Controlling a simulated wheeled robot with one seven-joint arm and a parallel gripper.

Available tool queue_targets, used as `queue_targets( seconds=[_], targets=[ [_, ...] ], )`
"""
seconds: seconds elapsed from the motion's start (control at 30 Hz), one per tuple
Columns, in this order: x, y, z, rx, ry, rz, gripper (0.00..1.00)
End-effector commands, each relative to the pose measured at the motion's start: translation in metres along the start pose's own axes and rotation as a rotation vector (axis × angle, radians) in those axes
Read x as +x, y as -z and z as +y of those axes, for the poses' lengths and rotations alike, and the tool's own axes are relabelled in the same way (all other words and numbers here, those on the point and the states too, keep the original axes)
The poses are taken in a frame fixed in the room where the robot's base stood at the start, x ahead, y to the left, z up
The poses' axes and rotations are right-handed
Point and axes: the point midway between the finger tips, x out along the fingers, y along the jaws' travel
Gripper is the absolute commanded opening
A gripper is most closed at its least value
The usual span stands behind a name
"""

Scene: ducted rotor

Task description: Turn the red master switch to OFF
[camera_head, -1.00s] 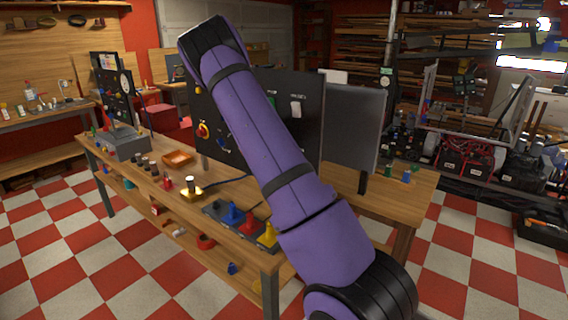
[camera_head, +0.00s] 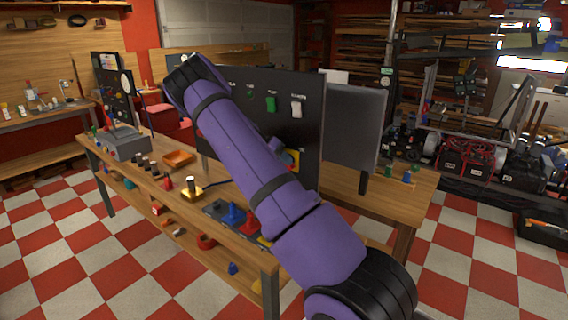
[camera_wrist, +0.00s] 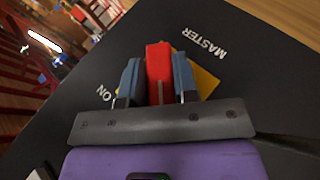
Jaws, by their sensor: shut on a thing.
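The red master switch (camera_wrist: 159,66) shows in the wrist view as a red handle on a yellow plate (camera_wrist: 206,82), on a black panel. My gripper (camera_wrist: 158,75) has its two blue-grey fingers on either side of the red handle and is shut on it. White "MASTER" lettering lies to the upper right of the handle and "ON" to the lower left. Any OFF label is not visible.
The panel stands on a wooden workbench (camera_head: 130,172). A grey screen (camera_head: 355,125) stands to its right. A pad with coloured pegs, including a blue one (camera_head: 233,213), and an orange tray (camera_head: 178,158) are on the bench. A green switch (camera_head: 271,104) is on the panel.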

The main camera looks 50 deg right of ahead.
Motion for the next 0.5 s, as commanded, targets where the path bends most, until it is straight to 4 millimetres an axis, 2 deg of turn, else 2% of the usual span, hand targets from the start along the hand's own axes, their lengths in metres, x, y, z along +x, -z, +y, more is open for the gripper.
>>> queue_targets(
  seconds=[0.23,0.27,0.37,0.5],
  targets=[
    [0.0002,-0.0002,-0.0002,-0.003,-0.001,0.000,0.04],
    [0.0003,-0.0002,-0.0002,-0.003,-0.001,0.000,0.30],
    [0.0003,-0.0003,-0.0002,-0.003,-0.001,0.000,0.53],
    [0.0003,-0.0002,-0.0001,-0.002,-0.001,0.000,0.53]
  ],
)
